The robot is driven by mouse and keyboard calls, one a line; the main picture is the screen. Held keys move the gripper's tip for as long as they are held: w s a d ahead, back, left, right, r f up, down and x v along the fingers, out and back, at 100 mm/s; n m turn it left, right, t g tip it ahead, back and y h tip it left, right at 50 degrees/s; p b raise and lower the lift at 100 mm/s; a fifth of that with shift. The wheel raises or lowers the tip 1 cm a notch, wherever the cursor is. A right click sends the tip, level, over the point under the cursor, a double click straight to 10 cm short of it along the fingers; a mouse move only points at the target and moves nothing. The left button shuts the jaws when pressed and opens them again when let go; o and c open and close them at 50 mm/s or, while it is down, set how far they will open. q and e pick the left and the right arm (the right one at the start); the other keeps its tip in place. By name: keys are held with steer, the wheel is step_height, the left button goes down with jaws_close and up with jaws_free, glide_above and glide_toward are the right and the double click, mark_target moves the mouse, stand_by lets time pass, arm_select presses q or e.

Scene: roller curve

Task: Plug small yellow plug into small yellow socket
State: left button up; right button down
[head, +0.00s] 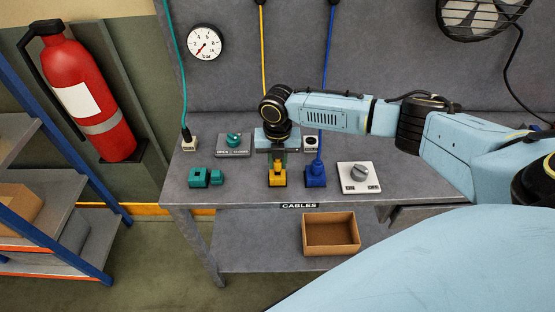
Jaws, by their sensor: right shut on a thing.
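My right gripper (277,155) points down over the worktable, shut on the small yellow plug (277,167). Its fingers cover much of the plug. The small yellow socket (277,182) sits directly below, near the table's front edge. Plug and socket overlap in the head view, and I cannot tell whether the plug is in the socket or just above it. A yellow cable (262,60) hangs from above and passes behind the gripper. My left gripper is not in view.
A blue plug and socket (316,174) stand close on the right. Teal blocks (199,178) and a white knob box (359,177) flank the spot. A teal switch (234,142) is behind. An open cardboard box (331,233) sits on the lower shelf.

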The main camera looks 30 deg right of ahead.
steer(key=shift+p, duration=0.3)
stand_by(0.4)
steer(key=shift+f+b, duration=0.5)
steer(key=shift+f, duration=0.35)
stand_by(0.4)
steer(key=c, duration=1.2)
jaws_free()
step_height(320, 180, up, 14)
steer(key=shift+f, duration=0.25)
